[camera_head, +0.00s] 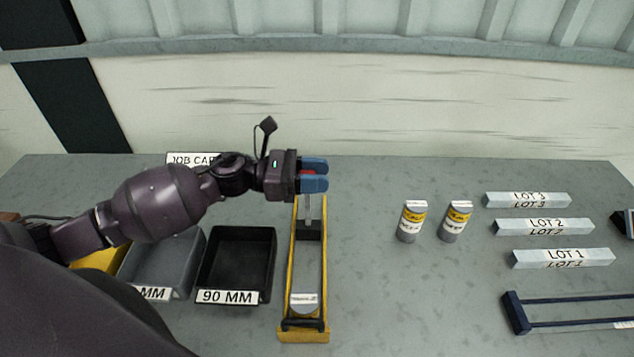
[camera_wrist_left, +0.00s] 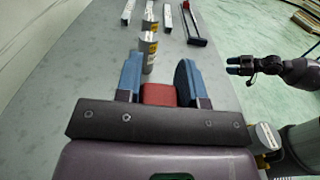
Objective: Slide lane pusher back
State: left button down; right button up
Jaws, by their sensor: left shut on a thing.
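The yellow-sided lane (camera_head: 322,270) runs front to back on the bench. The lane pusher's dark block (camera_head: 308,229) is near the lane's back end, with a grey stem (camera_head: 308,208) rising from it. My left gripper (camera_head: 314,176) is above that end, its blue fingers closed on a red handle, which shows between them in the left wrist view (camera_wrist_left: 159,94). A silver-topped can (camera_head: 304,301) is at the lane's front end, apart from the block. My right gripper (camera_wrist_left: 238,66) shows small in the left wrist view, its fingers seemingly apart and empty.
A black 90 MM bin (camera_head: 237,258) and a grey bin (camera_head: 160,266) stand left of the lane. Two yellow-labelled cans (camera_head: 411,221) (camera_head: 456,221) and LOT bars (camera_head: 545,226) are to the right. A dark blue rail frame (camera_head: 516,314) lies front right. Bench between lane and cans is clear.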

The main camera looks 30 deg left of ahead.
pick_arm(q)
jog(key=w+a+b, duration=0.3)
jog(key=w, duration=0.4)
jog(key=shift+a+b, duration=0.3)
jog(key=shift+b, duration=0.1)
jog(key=shift+r, duration=0.1)
jog(key=c, duration=1.1)
grip_release()
jog(key=o, duration=0.4)
jog(key=shift+w, duration=0.15)
